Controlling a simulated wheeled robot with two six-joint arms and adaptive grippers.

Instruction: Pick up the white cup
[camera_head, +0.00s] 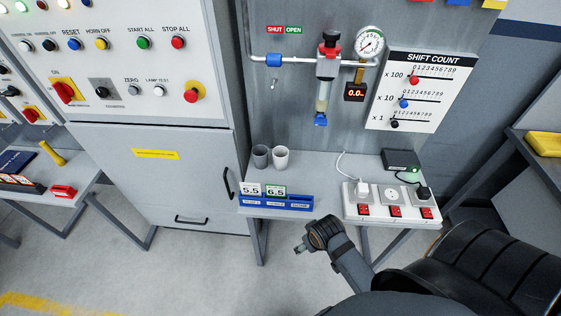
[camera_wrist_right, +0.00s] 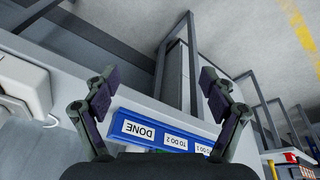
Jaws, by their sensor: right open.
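The white cup (camera_head: 281,158) stands upright at the back left of the grey bench in the head view, right beside a dark grey cup (camera_head: 261,157). My right gripper (camera_head: 299,247) is in front of the bench's front edge, nearer to me than the cup and apart from it. In the right wrist view the right gripper (camera_wrist_right: 158,88) has its two fingers spread wide with nothing between them. Neither cup can be made out in that view. My left gripper is not in view.
A blue tray (camera_head: 302,202) with number cards lies at the bench's front left, between gripper and cups; its labels show in the wrist view (camera_wrist_right: 160,124). A power strip (camera_head: 350,207) sits right of it. A grey cabinet (camera_head: 190,195) stands left of the bench (camera_head: 325,170).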

